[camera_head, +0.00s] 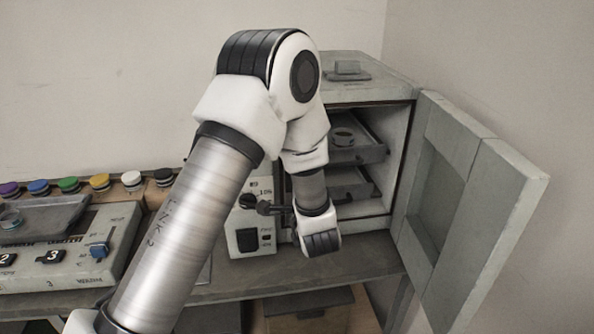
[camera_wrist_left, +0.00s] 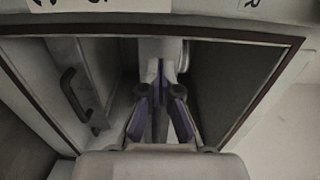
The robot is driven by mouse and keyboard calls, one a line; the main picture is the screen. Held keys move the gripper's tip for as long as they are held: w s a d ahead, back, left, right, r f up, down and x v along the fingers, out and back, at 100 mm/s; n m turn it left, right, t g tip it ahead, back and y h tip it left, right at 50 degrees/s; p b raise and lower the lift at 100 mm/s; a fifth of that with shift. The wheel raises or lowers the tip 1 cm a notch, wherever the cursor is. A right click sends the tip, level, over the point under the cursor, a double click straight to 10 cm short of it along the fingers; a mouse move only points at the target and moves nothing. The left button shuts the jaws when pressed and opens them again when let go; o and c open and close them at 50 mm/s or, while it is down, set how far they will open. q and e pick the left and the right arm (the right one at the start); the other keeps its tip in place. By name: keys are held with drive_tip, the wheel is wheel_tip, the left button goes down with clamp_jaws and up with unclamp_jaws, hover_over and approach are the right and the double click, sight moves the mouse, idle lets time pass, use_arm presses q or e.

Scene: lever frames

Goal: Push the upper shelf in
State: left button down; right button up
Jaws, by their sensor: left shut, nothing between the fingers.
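The upper shelf (camera_head: 358,152) is a grey tray inside the open chamber of a grey cabinet (camera_head: 365,91) in the head view. In the left wrist view my left gripper (camera_wrist_left: 167,85) is shut and empty. My right gripper is not in view.
The cabinet door (camera_head: 465,215) stands wide open on the right. A control panel with a dark knob (camera_head: 248,201) is left of the chamber. A console (camera_head: 70,250) and several coloured caps are at the left. The wrist view shows a dark handle (camera_wrist_left: 72,95).

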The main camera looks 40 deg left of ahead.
use_arm(q)
drive_tip(key=x, duration=0.2)
drive_tip(key=shift+w+a, duration=0.25)
drive_tip(key=shift+w, duration=0.05)
drive_tip(key=p+x, duration=0.1)
drive_tip(key=x, duration=0.3)
drive_tip(key=shift+w+a+r+p, duration=0.1)
drive_tip(key=shift+a+p, duration=0.05)
drive_tip(key=shift+p, duration=0.2)
drive_tip(key=shift+r, duration=0.1)
